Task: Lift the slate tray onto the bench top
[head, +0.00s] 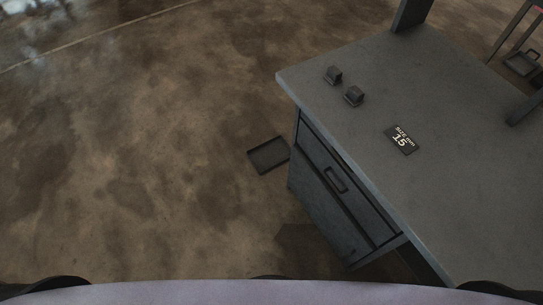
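A dark slate-coloured tray (267,155) lies on the brown floor beside the left side of the bench, close to its drawer cabinet. It is shallow and rectangular with a raised rim, and looks empty; its right end comes up to the cabinet's edge in the picture. The grey bench top (440,190) fills the right of the head view. Neither of my grippers is in view.
Floor left is clear.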

